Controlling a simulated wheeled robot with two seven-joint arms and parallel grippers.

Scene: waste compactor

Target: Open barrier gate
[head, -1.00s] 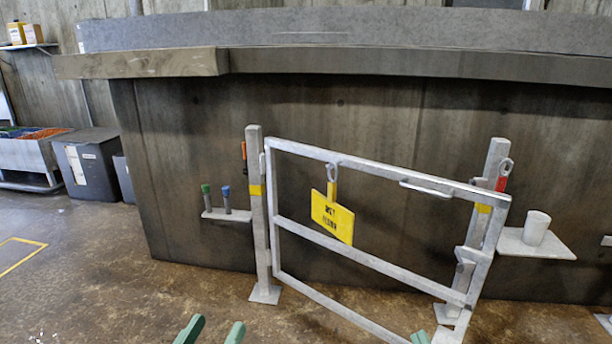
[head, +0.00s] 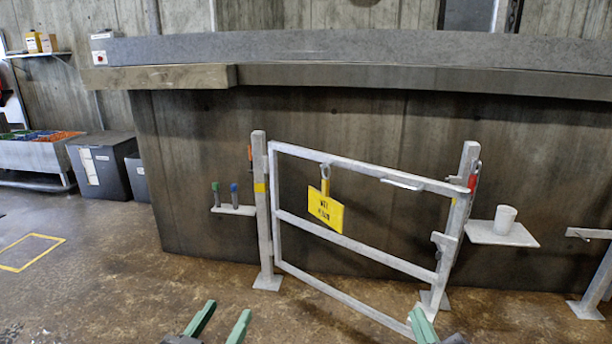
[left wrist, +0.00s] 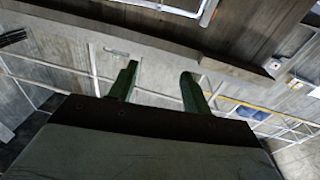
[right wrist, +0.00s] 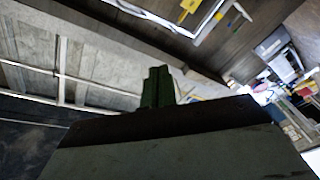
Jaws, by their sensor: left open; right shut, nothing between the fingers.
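The barrier gate (head: 355,252) is a pale metal frame. It hangs from the left post (head: 262,215). Its right end overlaps the right post (head: 465,160) in the picture and sits low, so the gate looks swung partly towards me. A yellow tag (head: 325,210) hangs from its top rail, and a short handle (head: 402,183) sits on that rail. A red piece (head: 473,184) and a metal loop are on the right post. My left gripper (head: 222,318) is open and empty below the gate. My right gripper (head: 422,325) is shut and empty near the gate's lower right corner; contact is unclear.
A small shelf (head: 515,238) with a white cup (head: 505,219) juts out right of the gate. Another shelf (head: 230,210) holds green and blue handles on the left. A dark wall stands behind. Bins (head: 103,165) stand far left. The floor at left is open.

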